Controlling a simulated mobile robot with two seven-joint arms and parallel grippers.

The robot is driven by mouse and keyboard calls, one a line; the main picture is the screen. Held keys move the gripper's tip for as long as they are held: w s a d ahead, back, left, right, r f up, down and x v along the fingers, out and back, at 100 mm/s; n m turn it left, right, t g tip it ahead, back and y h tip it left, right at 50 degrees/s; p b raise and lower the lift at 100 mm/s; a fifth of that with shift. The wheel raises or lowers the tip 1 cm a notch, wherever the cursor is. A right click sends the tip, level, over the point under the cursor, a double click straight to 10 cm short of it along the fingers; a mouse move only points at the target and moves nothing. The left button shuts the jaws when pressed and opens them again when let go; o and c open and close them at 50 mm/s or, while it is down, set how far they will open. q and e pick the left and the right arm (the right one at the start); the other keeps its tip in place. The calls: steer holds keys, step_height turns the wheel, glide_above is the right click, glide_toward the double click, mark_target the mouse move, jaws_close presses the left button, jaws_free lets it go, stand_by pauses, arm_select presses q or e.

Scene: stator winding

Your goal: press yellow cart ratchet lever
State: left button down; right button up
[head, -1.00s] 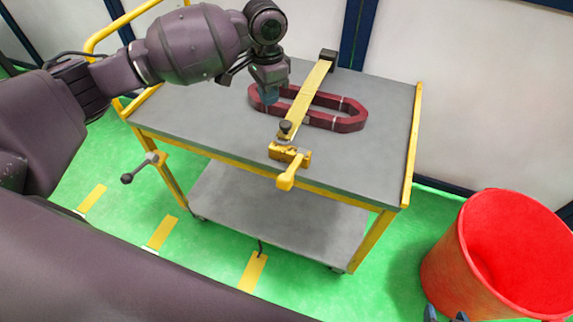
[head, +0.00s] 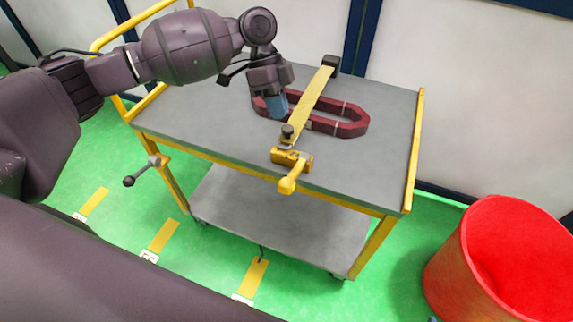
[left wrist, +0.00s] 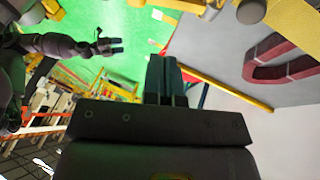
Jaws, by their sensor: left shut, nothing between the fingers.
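The yellow cart's ratchet (head: 291,158) is a block on the front edge of the grey top. Its yellow lever (head: 289,183) sticks out over the edge toward me, with a rounded end. A yellow bar (head: 308,103) runs from it back across a dark red oval coil (head: 351,123). My left gripper (head: 277,105) is shut and empty, over the coil's left end, behind and left of the ratchet and apart from the lever. Its closed fingers show in the left wrist view (left wrist: 162,80). My right gripper (left wrist: 108,47) is small there; its jaws are unclear.
A red bin (head: 510,255) stands on the floor right of the cart. A crank with a dark knob (head: 142,170) projects from the cart's left front. The right part of the grey top (head: 385,150) is clear. A wall stands behind.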

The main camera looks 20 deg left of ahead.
arm_select(q)
glide_toward(292, 179)
step_height(292, 179, down, 3)
steer(key=d, duration=0.1)
steer(key=shift+s+d+f, duration=0.5)
steer(key=shift+s+f, duration=0.25)
steer(key=shift+f, duration=0.05)
steer(key=shift+s+d+f, duration=0.1)
steer(key=shift+s+f, duration=0.3)
steer(key=shift+s, duration=0.05)
